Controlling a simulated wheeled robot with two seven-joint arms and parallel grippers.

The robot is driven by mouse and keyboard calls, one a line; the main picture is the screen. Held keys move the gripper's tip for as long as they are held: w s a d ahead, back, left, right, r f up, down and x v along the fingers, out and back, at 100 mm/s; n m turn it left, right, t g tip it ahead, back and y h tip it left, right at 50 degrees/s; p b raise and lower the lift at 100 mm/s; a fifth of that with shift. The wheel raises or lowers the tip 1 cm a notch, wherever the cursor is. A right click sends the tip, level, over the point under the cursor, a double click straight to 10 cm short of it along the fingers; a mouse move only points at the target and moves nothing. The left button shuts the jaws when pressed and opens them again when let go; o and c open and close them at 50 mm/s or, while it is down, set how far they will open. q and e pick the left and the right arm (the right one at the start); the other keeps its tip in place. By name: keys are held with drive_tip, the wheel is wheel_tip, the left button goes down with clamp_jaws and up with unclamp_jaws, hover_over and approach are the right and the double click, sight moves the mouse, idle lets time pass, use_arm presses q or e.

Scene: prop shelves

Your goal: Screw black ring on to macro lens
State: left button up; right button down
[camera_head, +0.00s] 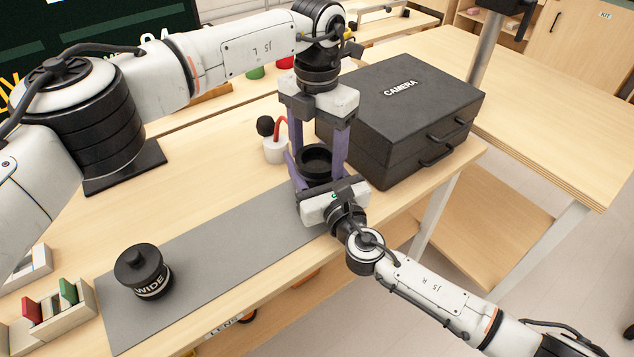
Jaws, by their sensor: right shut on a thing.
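A dark round piece with an open, ring-shaped top (315,155) stands upright at the far end of the grey mat. No label shows on it, and I cannot tell the black ring from the macro lens there. My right gripper (312,178) reaches in from the front right and is shut on its lower part. My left gripper (319,165) points straight down over it, its purple fingers wide apart on either side. The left fingertips are partly hidden behind the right gripper.
A black lens marked WIDE (146,275) stands on the near left of the grey mat (225,245). A black CAMERA case (400,110) stands close to the right of my grippers. The mat's middle is clear.

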use_arm(q)
drive_tip(key=o, duration=0.4)
drive_tip(key=shift+o, duration=0.2)
drive_tip(key=shift+s, duration=0.1)
drive_tip(key=shift+s+d, duration=0.1)
drive_tip(key=shift+d, duration=0.15)
drive_tip(key=shift+a+r, duration=0.15)
drive_tip(key=shift+r, duration=2.2)
drive_tip(key=shift+c, duration=0.4)
drive_tip(key=shift+r+n, duration=0.7)
drive_tip(key=shift+n, duration=0.4)
wheel_tip(320, 180, up, 2)
drive_tip(key=n, duration=0.3)
drive_tip(key=shift+a, duration=0.1)
